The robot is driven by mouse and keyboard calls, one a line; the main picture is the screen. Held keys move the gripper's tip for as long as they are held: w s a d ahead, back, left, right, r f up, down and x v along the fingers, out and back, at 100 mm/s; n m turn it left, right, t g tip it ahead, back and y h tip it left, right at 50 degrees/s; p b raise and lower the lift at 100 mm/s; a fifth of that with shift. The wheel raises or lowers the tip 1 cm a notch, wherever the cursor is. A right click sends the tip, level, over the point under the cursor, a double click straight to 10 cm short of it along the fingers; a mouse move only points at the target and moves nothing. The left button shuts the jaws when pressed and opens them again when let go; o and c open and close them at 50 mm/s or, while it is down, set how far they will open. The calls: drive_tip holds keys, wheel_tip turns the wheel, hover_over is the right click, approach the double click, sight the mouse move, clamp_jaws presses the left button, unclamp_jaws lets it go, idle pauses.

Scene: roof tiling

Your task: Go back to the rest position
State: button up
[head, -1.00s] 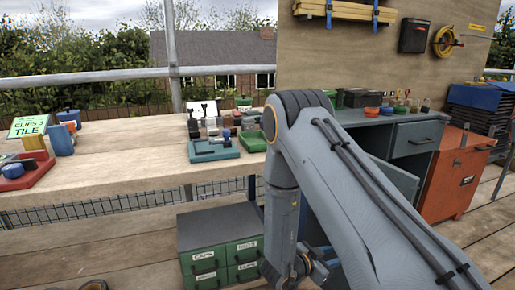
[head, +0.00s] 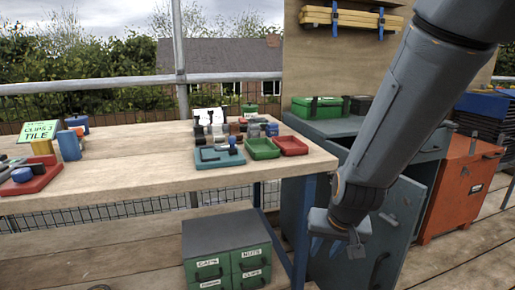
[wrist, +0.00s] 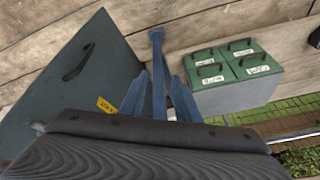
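My gripper (head: 336,246) hangs low at the end of my arm, in front of the open grey cabinet and right of the green drawer box. In the wrist view, two blue-grey fingers (wrist: 159,78) stand apart, with a blue bench leg (wrist: 157,50) showing beyond the gap. I see nothing held between them. In the head view the fingertips are small and partly hard to make out against the bench leg and cabinet.
A wooden bench (head: 120,180) holds small trays, tools and a "CLIPS 3 TILE" sign (head: 38,131). The green drawer box (head: 228,262) stands on the deck. The cabinet door (head: 392,225) hangs open beside my arm. An orange cabinet (head: 460,185) stands right.

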drive_tip(key=s+d+r+n+g, duration=0.2)
drive_tip(key=s+r, duration=0.1)
drive_tip(key=s, duration=0.5)
drive_tip(key=s+a+r+n+g, duration=0.2)
drive_tip(key=s+a+r+n, duration=0.1)
drive_tip(key=s+a+r, duration=0.65)
drive_tip(key=s+d+r+m+p, duration=0.1)
drive_tip(key=d+r+m+p, duration=0.2)
drive_tip(key=d+r+p, duration=0.6)
drive_tip(key=p, duration=1.1)
drive_tip(key=shift+d+r, duration=0.25)
drive_tip(key=shift+d, duration=0.1)
drive_tip(key=shift+s, duration=0.1)
